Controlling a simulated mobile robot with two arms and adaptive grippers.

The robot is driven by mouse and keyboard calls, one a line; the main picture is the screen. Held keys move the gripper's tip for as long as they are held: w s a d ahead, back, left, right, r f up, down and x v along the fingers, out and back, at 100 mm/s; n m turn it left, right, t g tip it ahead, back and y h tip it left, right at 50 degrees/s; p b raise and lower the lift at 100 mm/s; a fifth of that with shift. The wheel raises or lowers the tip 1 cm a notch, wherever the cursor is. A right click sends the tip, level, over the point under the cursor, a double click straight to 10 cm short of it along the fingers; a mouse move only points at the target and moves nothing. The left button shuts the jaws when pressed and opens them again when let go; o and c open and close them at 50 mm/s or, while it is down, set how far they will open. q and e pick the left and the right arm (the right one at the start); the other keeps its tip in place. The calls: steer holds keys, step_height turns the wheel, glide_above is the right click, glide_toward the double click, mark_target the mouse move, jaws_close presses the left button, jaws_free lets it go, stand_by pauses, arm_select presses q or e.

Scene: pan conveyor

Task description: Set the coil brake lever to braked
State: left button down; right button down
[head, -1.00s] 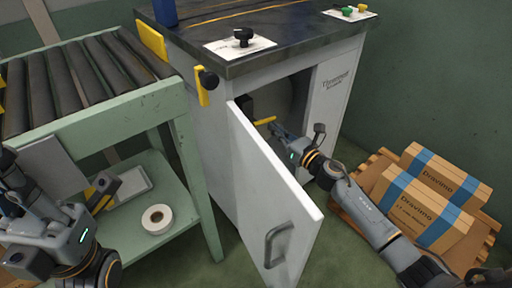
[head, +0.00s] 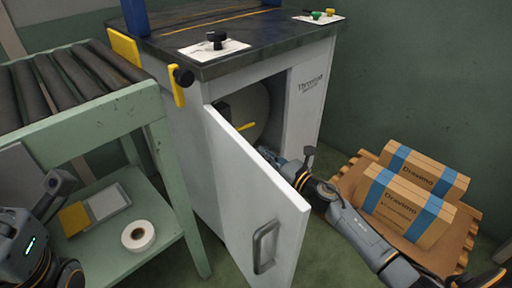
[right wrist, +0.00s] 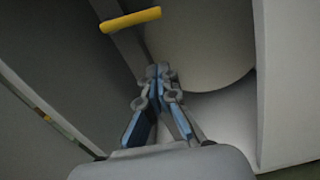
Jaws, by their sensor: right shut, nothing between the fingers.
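The brake lever, a yellow handle (head: 246,126), shows inside the open cabinet, in front of the large pale round coil (head: 262,108). It lies nearly level, its right end slightly raised. In the right wrist view, the yellow lever (right wrist: 131,19) is at the top left and the coil (right wrist: 205,45) fills the upper middle. My right gripper (head: 263,153) is at the cabinet opening, below and right of the lever and apart from it. Its fingertips (right wrist: 160,72) are together, with nothing between them. My left arm is at the lower left edge; its fingers do not show clearly.
The open white door (head: 256,190) with a grey handle stands close left of my right gripper. Cartons (head: 410,205) on a pallet sit right of my right arm. The green roller conveyor (head: 85,140) is at left, with a white tape roll (head: 138,236) on its shelf.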

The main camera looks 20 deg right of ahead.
steer(key=v, duration=0.6)
steer(key=shift+p, duration=0.45)
steer(key=shift+s, duration=0.1)
